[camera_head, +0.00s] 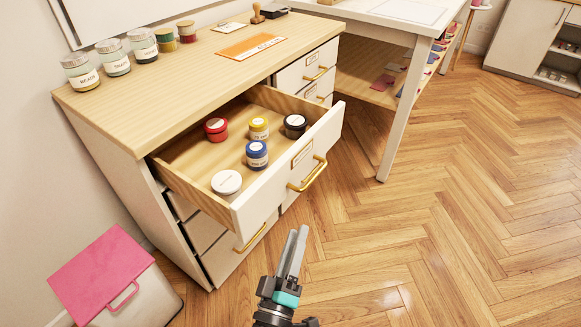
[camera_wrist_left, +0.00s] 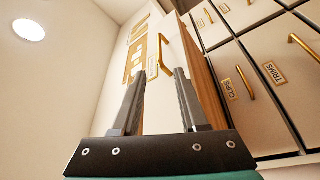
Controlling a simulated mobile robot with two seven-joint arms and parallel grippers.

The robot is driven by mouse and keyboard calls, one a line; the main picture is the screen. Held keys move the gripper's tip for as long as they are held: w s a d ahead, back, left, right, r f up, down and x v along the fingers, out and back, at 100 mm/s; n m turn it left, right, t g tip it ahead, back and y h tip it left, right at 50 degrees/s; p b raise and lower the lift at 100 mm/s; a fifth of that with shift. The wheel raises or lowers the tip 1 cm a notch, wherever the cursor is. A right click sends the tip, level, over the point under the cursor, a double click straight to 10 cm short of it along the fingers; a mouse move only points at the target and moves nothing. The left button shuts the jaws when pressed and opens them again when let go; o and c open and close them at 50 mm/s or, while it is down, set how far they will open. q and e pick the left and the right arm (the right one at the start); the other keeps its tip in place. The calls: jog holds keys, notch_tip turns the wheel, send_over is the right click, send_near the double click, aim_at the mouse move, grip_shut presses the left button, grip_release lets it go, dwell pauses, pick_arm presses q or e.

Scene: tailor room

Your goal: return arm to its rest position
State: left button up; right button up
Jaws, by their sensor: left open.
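My left gripper (camera_head: 297,232) is in the lower middle of the head view, with its fingers pointing up toward the cabinet. It is over the wooden floor, in front of the open drawer (camera_head: 305,160) and apart from its brass handle (camera_head: 308,175). In the left wrist view, its two fingers (camera_wrist_left: 160,76) are spread with nothing held between them. The white drawer front (camera_wrist_left: 162,105) shows behind and between the fingers there. My right gripper is in neither view.
The open drawer holds several small jars, including a red jar (camera_head: 216,130) and a blue jar (camera_head: 257,154). A pink-lidded bin (camera_head: 102,270) stands lower left. A white table (camera_head: 388,140) stands beyond the cabinet. The floor (camera_head: 450,220) is clear on the right.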

pick_arm(q)
jog(key=s+a+f+m+g+y+p, duration=0.1)
jog(key=s+a+f+m+g+p, duration=0.25)
jog(key=f, duration=0.65)
jog(key=s+a+f+m+g+y+p, duration=0.1)
jog(key=s+a+f+m+g+y, duration=0.15)
jog(key=a+f+g, duration=0.5)
jog(key=s+a+f+m+g+y+p, duration=0.1)
jog(key=s+a+f+g, duration=0.1)
jog(key=s+a+f, duration=0.2)
jog(key=s+a+f+m+g+y+p, duration=0.1)
jog(key=s+a+f, duration=0.3)
jog(key=s, duration=0.6)
jog(key=s+a+f+m+g+y+p, duration=0.1)
jog(key=s+a+f+m+g, duration=0.1)
jog(key=s+a+f, duration=0.3)
jog(key=shift+s+a+g+y, duration=0.35)
jog(key=shift+s+a+g, duration=0.15)
jog(key=shift+s+a, duration=0.6)
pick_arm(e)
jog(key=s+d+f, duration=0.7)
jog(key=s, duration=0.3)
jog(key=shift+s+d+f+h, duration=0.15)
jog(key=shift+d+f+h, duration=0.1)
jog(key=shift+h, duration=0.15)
pick_arm(q)
jog(key=shift+w, duration=0.15)
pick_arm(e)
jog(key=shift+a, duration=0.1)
